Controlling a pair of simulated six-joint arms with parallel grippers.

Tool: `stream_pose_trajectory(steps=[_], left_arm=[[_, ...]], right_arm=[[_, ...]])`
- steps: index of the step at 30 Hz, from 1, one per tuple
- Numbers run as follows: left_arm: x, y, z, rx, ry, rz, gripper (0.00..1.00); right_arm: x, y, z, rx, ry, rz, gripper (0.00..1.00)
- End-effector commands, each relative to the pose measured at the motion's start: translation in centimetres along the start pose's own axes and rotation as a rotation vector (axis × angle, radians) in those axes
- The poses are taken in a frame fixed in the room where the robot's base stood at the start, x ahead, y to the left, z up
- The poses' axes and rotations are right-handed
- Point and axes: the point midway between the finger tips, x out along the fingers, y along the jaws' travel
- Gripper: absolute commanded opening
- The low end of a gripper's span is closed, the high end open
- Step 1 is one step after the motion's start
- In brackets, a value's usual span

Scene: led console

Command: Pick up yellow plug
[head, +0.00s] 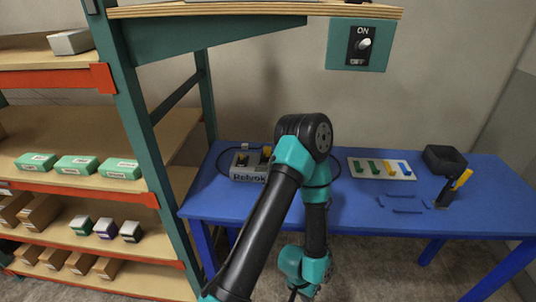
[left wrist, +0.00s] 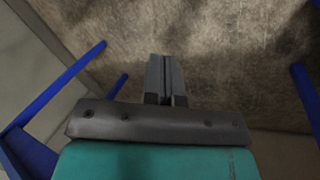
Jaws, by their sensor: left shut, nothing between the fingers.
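Small yellow parts also show on the grey console (head: 247,165), which my left arm partly covers. My left gripper (left wrist: 165,77) is shut and empty in the left wrist view, pointing over bare floor. In the head view its wrist hangs low at the table's front edge, away from the board. My right gripper is not in view.
The blue table (head: 480,205) also holds a black object (head: 444,159) with a yellow-handled item (head: 462,180), and thin blue pieces (head: 407,211). A switch box (head: 361,46) is above. Shelves with green boxes (head: 76,165) stand left. Table legs (left wrist: 62,88) flank the floor area.

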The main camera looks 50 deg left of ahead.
Motion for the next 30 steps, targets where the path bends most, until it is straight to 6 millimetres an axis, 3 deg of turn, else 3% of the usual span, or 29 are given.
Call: stream_pose_trajectory(steps=[11,30], left_arm=[[0.0,0.0,0.0,0.0,0.0,0.0,0.0],[0.0,0.0,0.01,0.0,0.0,0.0,0.61]], right_arm=[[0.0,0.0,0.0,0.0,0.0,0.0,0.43],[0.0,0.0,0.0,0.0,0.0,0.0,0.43]])
